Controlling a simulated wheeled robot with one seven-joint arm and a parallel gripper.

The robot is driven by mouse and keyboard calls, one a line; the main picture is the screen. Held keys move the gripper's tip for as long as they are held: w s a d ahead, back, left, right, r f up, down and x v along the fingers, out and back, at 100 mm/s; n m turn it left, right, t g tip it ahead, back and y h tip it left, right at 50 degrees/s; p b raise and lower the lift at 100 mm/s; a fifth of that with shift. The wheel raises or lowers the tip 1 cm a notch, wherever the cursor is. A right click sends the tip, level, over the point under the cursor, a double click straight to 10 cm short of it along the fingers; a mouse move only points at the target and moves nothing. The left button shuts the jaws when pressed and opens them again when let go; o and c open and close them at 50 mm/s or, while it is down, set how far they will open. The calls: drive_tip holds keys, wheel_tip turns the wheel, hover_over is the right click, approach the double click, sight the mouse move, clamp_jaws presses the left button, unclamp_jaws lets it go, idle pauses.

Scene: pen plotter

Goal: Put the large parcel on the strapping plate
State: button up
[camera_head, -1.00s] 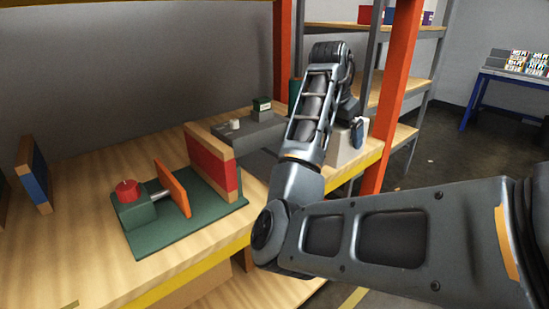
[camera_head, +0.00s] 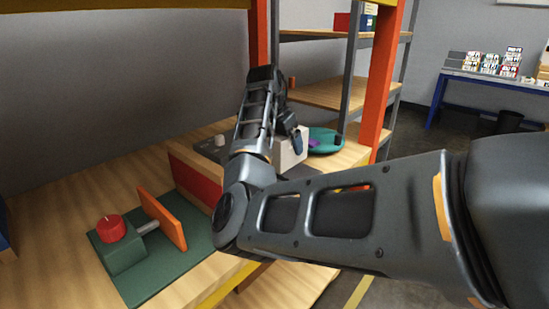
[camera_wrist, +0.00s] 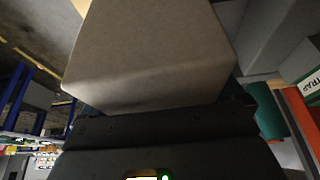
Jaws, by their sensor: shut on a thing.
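The large parcel, a plain beige-grey box (camera_wrist: 150,55), fills the top middle of the wrist view, close against my gripper (camera_wrist: 155,125). My gripper is shut on it. In the head view the parcel (camera_head: 291,150) shows as a pale block beside my forearm, partly hidden by it. A grey plate (camera_head: 208,154), which looks like the strapping plate, lies on the bench left of my forearm and is mostly hidden. A small white cylinder (camera_head: 220,141) stands on it. A "STRAP" label (camera_wrist: 311,83) shows at the right edge of the wrist view.
A green fixture (camera_head: 125,255) with a red knob (camera_head: 110,228) and orange plate (camera_head: 162,219) stands front left. A red board (camera_head: 195,180) rises behind it. A teal round tray (camera_head: 326,142) lies right of the parcel. An orange post (camera_head: 384,80) stands at the right.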

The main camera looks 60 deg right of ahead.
drive_tip(key=w+f, duration=0.1)
drive_tip(key=w+d+f, duration=0.1)
drive_tip(key=w, duration=0.1)
drive_tip(key=shift+w+d+f, duration=0.1)
drive_tip(key=shift+w+d, duration=0.05)
drive_tip(key=shift+w, duration=0.15)
drive_tip(key=shift+f, duration=2.05)
drive_tip(key=shift+f, duration=0.15)
drive_tip(key=o, duration=1.1)
drive_tip(key=v, duration=1.2)
